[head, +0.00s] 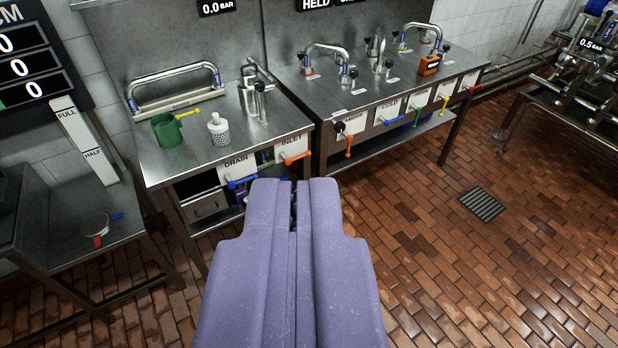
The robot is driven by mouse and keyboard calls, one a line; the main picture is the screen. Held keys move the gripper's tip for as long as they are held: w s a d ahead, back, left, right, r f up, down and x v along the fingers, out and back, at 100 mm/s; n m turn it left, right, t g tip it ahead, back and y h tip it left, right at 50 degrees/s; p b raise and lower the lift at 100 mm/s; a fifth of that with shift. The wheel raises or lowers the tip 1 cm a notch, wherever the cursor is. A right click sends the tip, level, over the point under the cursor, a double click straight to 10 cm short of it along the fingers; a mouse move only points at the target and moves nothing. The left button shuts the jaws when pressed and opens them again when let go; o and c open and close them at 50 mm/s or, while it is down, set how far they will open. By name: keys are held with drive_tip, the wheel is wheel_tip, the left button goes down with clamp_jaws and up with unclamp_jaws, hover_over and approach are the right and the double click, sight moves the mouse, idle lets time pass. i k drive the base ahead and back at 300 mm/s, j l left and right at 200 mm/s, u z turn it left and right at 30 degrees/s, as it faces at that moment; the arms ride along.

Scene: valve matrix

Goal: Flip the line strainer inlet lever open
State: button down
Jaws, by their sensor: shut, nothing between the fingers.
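The inlet lever (297,158) is orange and sticks out from a white valve under the INLET label (291,142), on the front of the left steel bench (196,178). The blue drain lever (241,181) is to its left, under the DRAIN label. A white perforated strainer piece (218,130) stands on the bench top. My gripper (294,184) is purple, with its fingers shut and empty. In the picture its tips are just below the inlet lever; I cannot tell the distance, but nothing shows it touching the lever.
A green mug (167,130) and metal fittings (254,95) stand on the left bench. The bench at centre right (398,93) has several coloured levers along its front. A floor drain (481,204) lies in open brick floor at right.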

sight(288, 161)
drive_tip(key=i+j, duration=0.1)
drive_tip(key=i, duration=0.6)
drive_tip(key=i+z, duration=0.1)
drive_tip(key=i, duration=0.55)
drive_tip(key=i+j, duration=0.2)
drive_tip(key=i, duration=0.5)
drive_tip(key=i+j+z, duration=0.1)
drive_tip(key=i, duration=0.6)
